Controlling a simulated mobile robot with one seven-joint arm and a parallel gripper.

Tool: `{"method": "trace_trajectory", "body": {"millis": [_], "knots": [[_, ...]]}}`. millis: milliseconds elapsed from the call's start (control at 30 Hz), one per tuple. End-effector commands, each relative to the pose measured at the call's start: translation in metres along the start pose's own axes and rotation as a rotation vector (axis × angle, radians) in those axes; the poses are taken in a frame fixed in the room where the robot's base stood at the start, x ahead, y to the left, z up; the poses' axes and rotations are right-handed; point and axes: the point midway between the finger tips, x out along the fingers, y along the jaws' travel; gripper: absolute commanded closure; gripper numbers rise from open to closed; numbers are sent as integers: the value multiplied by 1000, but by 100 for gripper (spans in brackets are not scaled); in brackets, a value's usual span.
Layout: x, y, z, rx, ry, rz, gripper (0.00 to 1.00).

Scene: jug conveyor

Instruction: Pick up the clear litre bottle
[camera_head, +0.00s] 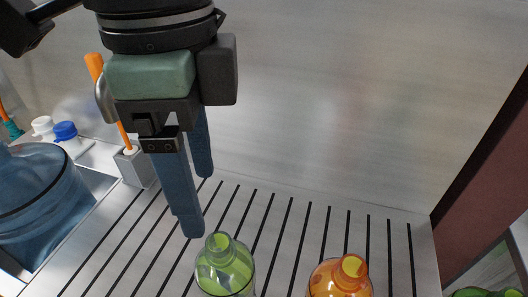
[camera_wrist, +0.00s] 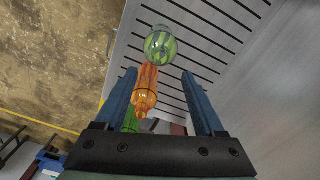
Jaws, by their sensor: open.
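My gripper (camera_head: 198,205) is open and empty, its two blue fingers pointing down above the slatted surface. A see-through, light green bottle (camera_head: 225,268) stands just in front of and right of the fingers. It also shows beyond the fingertips in the wrist view (camera_wrist: 161,43), apart from them. An orange see-through bottle (camera_head: 338,280) stands further right; the wrist view shows it between the fingers in the picture (camera_wrist: 146,92). No fully colourless bottle can be made out; the light green one looks the palest. The bottles' lower parts are cut off in the head view.
A large blue jug (camera_head: 42,205) stands at the left, near white and blue caps (camera_head: 65,131) and a grey holder (camera_head: 137,166) with an orange-handled tool. Another green bottle (camera_head: 486,293) is at the lower right. The slatted surface (camera_head: 300,222) is bare behind the bottles, before a metal wall.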

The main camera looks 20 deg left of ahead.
Motion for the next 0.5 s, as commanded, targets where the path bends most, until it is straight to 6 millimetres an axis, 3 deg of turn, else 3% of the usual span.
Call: {"method": "trace_trajectory", "body": {"millis": [200, 500], "knots": [[43, 0, 0, 0, 0, 0, 29], [67, -1, -3, 1, 2, -3, 29]]}}
